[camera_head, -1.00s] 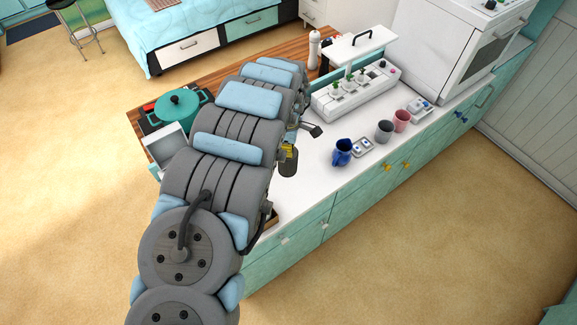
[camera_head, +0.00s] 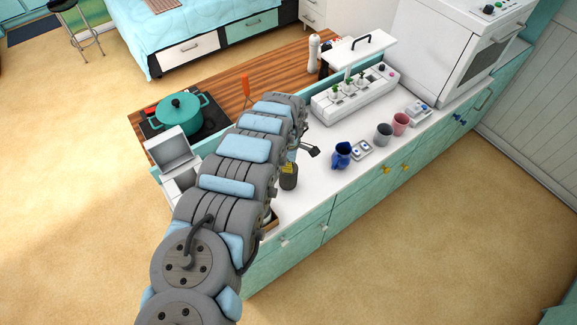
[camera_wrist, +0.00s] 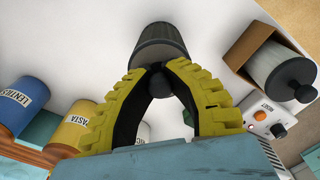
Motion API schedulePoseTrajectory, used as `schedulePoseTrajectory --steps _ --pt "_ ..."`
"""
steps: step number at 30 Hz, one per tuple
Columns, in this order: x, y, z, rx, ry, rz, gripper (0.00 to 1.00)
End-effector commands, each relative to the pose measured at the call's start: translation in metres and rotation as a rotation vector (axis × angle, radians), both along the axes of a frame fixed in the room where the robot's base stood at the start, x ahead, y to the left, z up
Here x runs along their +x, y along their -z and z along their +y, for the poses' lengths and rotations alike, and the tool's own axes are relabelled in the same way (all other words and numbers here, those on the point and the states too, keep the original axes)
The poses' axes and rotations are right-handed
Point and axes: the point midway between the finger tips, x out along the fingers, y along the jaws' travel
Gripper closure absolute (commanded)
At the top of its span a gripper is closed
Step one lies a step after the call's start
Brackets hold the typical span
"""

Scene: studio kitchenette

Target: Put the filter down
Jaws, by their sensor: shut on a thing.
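The filter (camera_wrist: 160,43) is a dark grey ribbed cylinder with a dark knob. In the wrist view, my gripper (camera_wrist: 165,75) has its yellow padded fingers closed around that knob. In the head view the filter (camera_head: 289,181) hangs below the yellow fingertips (camera_head: 287,168), over the white counter's front part. I cannot tell whether its base touches the counter. A second, lighter grey ribbed cylinder with a dark knob (camera_wrist: 278,70) lies within a brown open box (camera_wrist: 243,50) at the right of the wrist view. In the head view my arm partly hides the box (camera_head: 271,220).
A blue mug (camera_head: 341,155), a grey cup (camera_head: 384,134) and a pink cup (camera_head: 401,123) stand to the right on the counter. A white planter (camera_head: 352,92) stands behind. The wrist view shows canisters marked LENTILS (camera_wrist: 18,105) and PASTA (camera_wrist: 72,128), and a white unit with an orange button (camera_wrist: 262,116).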

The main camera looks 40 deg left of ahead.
Motion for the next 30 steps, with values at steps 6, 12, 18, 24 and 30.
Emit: schedulePoseTrajectory --steps 6,12,18,24,30 --pt "-0.001 0.013 0.000 0.001 -0.001 0.001 1.00" --pt "-0.001 0.013 0.001 0.002 -0.001 0.000 1.00" --pt "0.000 0.016 0.000 0.001 -0.001 0.001 1.00" --pt "-0.001 0.018 0.000 0.001 -0.002 0.001 0.65" --pt "-0.001 0.018 0.001 0.001 -0.002 0.001 0.60"
